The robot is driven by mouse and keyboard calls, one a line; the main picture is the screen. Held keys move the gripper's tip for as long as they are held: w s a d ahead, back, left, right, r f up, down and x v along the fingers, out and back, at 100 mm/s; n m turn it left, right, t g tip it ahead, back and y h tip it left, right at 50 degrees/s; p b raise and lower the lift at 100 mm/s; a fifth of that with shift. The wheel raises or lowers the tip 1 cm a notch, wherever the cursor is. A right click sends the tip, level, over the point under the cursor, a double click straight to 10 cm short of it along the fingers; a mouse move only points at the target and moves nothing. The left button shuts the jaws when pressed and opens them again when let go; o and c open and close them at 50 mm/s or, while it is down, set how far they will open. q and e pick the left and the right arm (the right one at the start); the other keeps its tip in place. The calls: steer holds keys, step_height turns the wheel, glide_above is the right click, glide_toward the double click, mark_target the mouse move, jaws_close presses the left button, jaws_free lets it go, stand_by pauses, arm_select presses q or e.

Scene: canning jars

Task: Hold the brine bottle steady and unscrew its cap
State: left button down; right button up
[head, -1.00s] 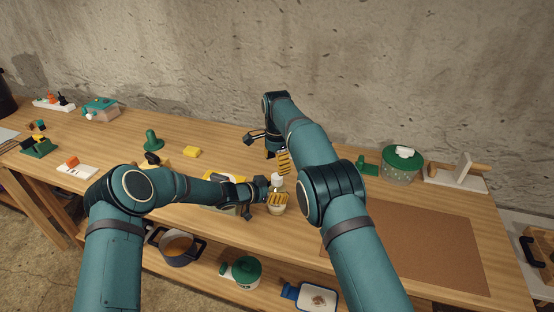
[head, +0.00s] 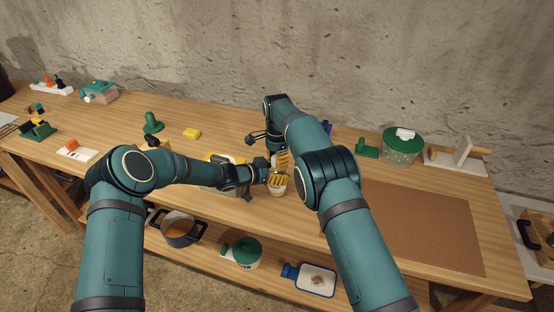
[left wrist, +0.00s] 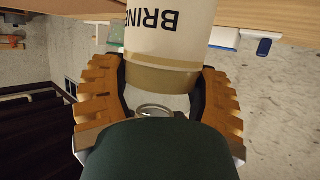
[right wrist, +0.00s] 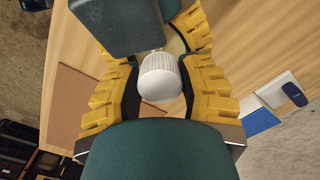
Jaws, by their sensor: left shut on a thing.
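The brine bottle (head: 279,191) stands upright on the bench, small in the head view. Its white body with the letters "BRINE" partly showing fills the middle of the left wrist view (left wrist: 165,30). My left gripper (head: 276,178) is shut on the bottle's body, one finger on each side. My right gripper (head: 281,160) is above it, fingers pointing down around the cap. In the right wrist view the white ribbed cap (right wrist: 160,78) sits between the two fingers with almost no gap. I cannot tell whether they press on it. The cap is mostly hidden in the head view.
A yellow-topped box (head: 222,160) stands left of the bottle, near my left forearm. A green-lidded pot (head: 403,146) stands at the right. The cork mat (head: 425,228) at the front right is bare.

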jaws_close()
steer(key=n, duration=1)
steer(key=o, duration=0.9)
jaws_free()
